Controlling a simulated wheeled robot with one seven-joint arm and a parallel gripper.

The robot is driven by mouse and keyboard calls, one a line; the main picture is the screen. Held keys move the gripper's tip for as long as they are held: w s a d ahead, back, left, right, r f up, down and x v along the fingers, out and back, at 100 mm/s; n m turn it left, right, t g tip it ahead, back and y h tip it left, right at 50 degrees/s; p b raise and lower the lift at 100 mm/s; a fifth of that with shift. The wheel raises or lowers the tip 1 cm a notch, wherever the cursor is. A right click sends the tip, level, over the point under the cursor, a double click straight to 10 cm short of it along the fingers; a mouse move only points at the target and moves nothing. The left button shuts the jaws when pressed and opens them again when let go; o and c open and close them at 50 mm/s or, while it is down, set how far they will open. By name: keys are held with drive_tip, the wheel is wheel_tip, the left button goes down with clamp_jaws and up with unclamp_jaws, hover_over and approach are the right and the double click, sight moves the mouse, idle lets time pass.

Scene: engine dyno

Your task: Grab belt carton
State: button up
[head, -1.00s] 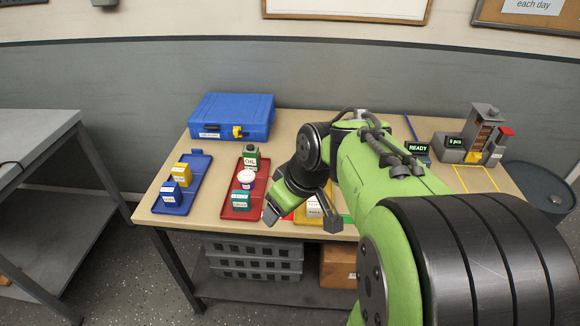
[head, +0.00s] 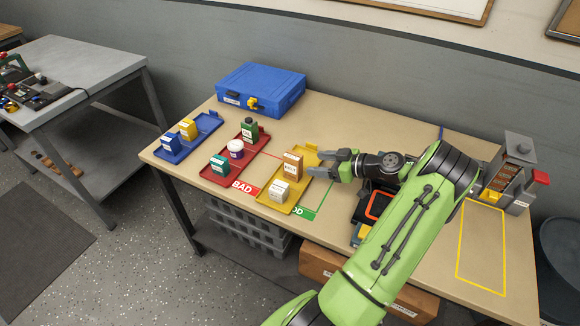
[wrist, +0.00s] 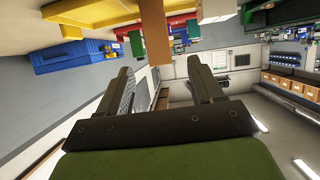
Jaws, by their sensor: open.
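The belt carton looks to be the tall brown box (head: 293,165) standing upright at the back of the yellow tray (head: 305,186); its label is too small to read surely. My gripper (head: 324,163) is open and empty just right of it, with its fingers pointing at its side. In the wrist view, which is upside down, the brown carton (wrist: 156,32) shows ahead of the gap between my open fingers (wrist: 160,78). The fingers appear apart from it.
A white carton (head: 279,191) stands in front on the yellow tray. A red tray (head: 226,171) and a blue tray (head: 190,147) hold small containers further left. A blue case (head: 260,88) lies behind. A dark device with an orange frame (head: 379,205) lies under my arm.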

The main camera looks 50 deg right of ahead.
sight(288, 160)
drive_tip(key=x, duration=0.5)
drive_tip(key=shift+w+f, duration=0.3)
drive_tip(key=x, duration=0.6)
drive_tip(key=shift+w+a+r+b, duration=0.1)
drive_tip(key=shift+w+r+b, duration=0.1)
drive_tip(key=shift+b, duration=0.2)
drive_tip(key=shift+s, duration=0.1)
drive_tip(key=shift+c, duration=0.6)
drive_tip(key=c, duration=1)
